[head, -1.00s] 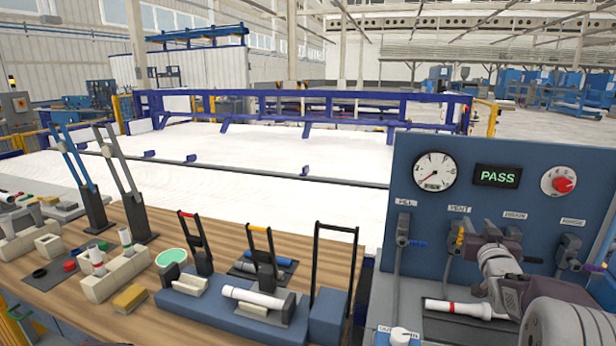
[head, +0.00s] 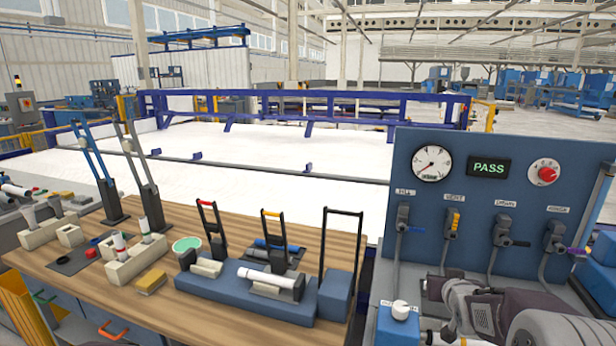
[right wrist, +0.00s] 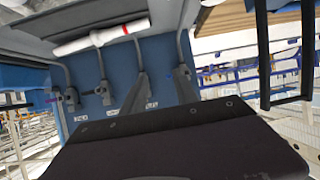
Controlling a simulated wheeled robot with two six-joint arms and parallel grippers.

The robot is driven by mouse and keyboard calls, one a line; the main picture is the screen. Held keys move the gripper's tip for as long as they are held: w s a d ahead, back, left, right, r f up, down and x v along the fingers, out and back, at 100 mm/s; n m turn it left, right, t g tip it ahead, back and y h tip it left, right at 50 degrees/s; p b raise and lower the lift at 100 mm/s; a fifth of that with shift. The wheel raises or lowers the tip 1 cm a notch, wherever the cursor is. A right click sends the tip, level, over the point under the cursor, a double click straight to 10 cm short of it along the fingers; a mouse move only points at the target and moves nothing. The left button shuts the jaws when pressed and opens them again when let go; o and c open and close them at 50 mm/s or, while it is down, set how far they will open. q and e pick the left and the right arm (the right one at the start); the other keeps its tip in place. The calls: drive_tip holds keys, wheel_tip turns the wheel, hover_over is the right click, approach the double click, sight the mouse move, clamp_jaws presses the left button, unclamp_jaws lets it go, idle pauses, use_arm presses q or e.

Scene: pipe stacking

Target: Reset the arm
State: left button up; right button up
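My right arm enters at the lower right of the head view. Its gripper (head: 436,288) is in front of the blue test panel (head: 470,262), below the valve levers and apart from them. I cannot tell whether its fingers are open or shut. A dark, flat part of my own gripper or wrist fills the lower middle of the right wrist view. A white pipe with a red band (right wrist: 102,38) lies at the test station, apart from that dark part. In the head view the arm mostly hides this pipe. My left gripper is not in view.
The panel has a gauge (head: 431,164), a lit PASS display (head: 488,167), a red knob (head: 545,172) and several levers. A white knob (head: 400,308) stands at the station's front left. The wooden table (head: 222,318) holds a clamp fixture with a white pipe (head: 268,276).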

drive_tip(key=s+a+f+g, duration=0.1)
drive_tip(key=s+a+f, duration=0.1)
drive_tip(key=s+f, duration=0.1)
drive_tip(key=s+a+f+g+y, duration=0.1)
drive_tip(key=s+a+f+g, duration=0.1)
drive_tip(key=a+f, duration=0.1)
drive_tip(key=s+a+f+n+g, duration=0.1)
drive_tip(key=s+a+f, duration=0.2)
drive_tip(key=shift+s+y, duration=0.3)
drive_tip(key=shift+s, duration=0.05)
drive_tip(key=s+a+f+n+g+y, duration=0.1)
drive_tip(key=s+a+f+g, duration=0.2)
drive_tip(key=s, duration=0.4)
drive_tip(key=s+a+f+n+g, duration=0.1)
drive_tip(key=s+a+f+g, duration=0.2)
drive_tip(key=s, duration=0.4)
drive_tip(key=s+a+f+g+b, duration=0.15)
drive_tip(key=s+f+b, duration=0.25)
drive_tip(key=f+b, duration=0.75)
wheel_tip(320, 180, up, 16)
drive_tip(key=p, duration=1.7)
drive_tip(key=shift+s+a+y+p, duration=0.15)
drive_tip(key=shift+s+y+p, duration=0.1)
drive_tip(key=shift+y+p, duration=0.05)
